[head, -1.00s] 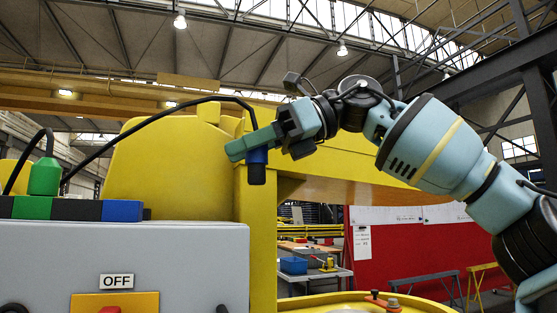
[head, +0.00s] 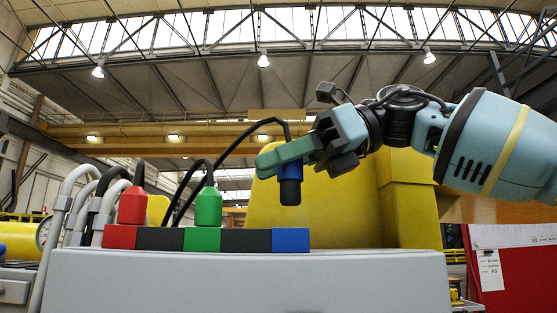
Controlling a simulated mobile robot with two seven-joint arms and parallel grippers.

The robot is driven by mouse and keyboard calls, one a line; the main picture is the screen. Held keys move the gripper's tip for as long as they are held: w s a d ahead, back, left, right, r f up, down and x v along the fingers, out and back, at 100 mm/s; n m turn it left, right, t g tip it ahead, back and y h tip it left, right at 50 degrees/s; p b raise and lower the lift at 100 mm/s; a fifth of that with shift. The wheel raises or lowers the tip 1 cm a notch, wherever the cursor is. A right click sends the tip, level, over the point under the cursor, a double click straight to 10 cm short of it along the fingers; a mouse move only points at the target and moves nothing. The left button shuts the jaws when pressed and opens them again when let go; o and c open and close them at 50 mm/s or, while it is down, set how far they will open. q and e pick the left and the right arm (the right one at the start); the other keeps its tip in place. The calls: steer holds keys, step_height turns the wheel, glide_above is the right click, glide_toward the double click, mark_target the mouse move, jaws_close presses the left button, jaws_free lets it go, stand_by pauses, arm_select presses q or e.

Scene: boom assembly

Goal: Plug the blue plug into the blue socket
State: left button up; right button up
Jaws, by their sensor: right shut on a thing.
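The blue plug (head: 290,188) hangs upright below my right gripper (head: 285,160), which is shut on it. A black cable runs from its top over to the left and down behind the sockets. The blue socket (head: 290,240) is the right end block of a row on top of the grey cabinet. The plug's dark lower end is above the blue socket in the picture, with a visible gap. How far apart they are in depth I cannot tell. The socket's top face and opening are hidden. My left gripper is not in view.
A green plug (head: 208,207) stands on the green socket (head: 202,240), and a red plug (head: 132,205) on the red socket (head: 120,237). Dark blocks separate the sockets. The grey cabinet (head: 250,280) fills the front. A yellow structure (head: 330,215) stands behind.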

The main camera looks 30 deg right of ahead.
steer(key=shift+w+f, duration=0.2)
steer(key=shift+f, duration=0.4)
steer(key=shift+f+b, duration=0.65)
steer(key=shift+f, duration=0.9)
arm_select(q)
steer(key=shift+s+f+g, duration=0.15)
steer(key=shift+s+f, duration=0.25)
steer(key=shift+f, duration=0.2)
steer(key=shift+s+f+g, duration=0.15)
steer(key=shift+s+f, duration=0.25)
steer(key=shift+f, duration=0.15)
arm_select(e)
steer(key=shift+f, duration=0.35)
steer(key=shift+f, duration=0.1)
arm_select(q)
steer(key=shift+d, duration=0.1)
arm_select(e)
steer(key=o, duration=1)
steer(key=shift+o, duration=0.2)
steer(key=shift+s, duration=0.1)
